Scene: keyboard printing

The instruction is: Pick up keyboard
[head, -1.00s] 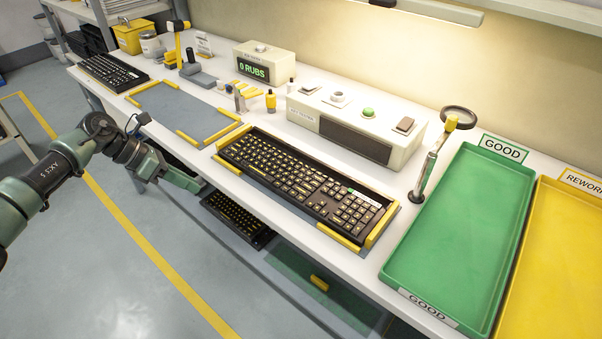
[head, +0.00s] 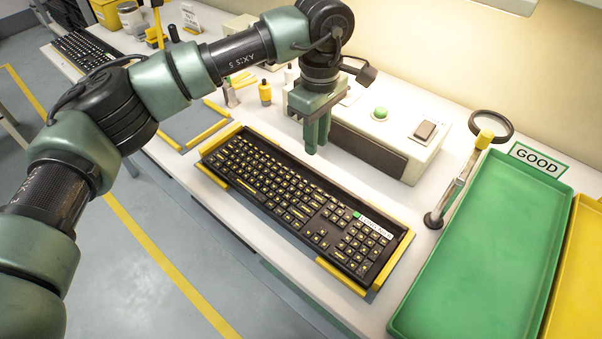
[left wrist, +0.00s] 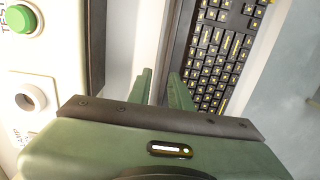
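A black keyboard (head: 290,205) with yellow legends lies flat in the holder with yellow edge guides (head: 230,135) in the middle of the bench. It also shows in the left wrist view (left wrist: 215,65), at the upper right. My left gripper (head: 317,148) points down just behind the keyboard's back edge, between it and the white tester box. Its two green fingers (left wrist: 160,88) stand apart with nothing between them. They look close to the keyboard's edge; I cannot tell whether they touch it. A second black keyboard (head: 85,50) lies at the far left. My right gripper is not in view.
The white tester box (head: 400,145) with a green button stands close behind the keyboard. A magnifier on a stand (head: 460,180), a green GOOD tray (head: 480,250) and a yellow tray (head: 577,270) are to the right. An empty grey mat (head: 190,120) lies left.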

